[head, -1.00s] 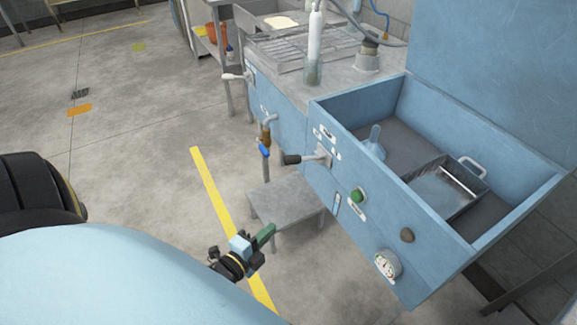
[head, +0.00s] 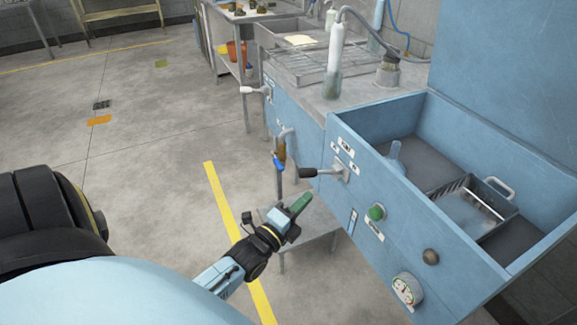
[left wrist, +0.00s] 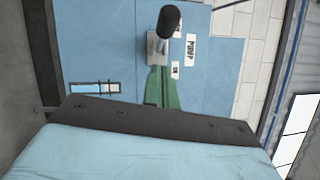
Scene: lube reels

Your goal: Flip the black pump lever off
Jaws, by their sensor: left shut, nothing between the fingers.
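The black pump lever (head: 314,172) sticks out to the left from its grey mount on the front of the blue cabinet, in the head view. In the left wrist view its black knob (left wrist: 169,22) shows at the top, beside a label reading PUMP (left wrist: 190,50). My left gripper (head: 302,202) has green fingers and is shut and empty. It is below and slightly left of the lever in the head view, apart from it. In the left wrist view the green fingertips (left wrist: 160,72) point toward the lever's mount. My right gripper is not in view.
The blue cabinet front (head: 365,222) also carries a green button (head: 376,212), a dark knob (head: 431,257) and a gauge (head: 407,290). A tap with a blue handle (head: 278,164) and a white-handled lever (head: 254,91) are farther left. A low grey table (head: 312,240) stands below.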

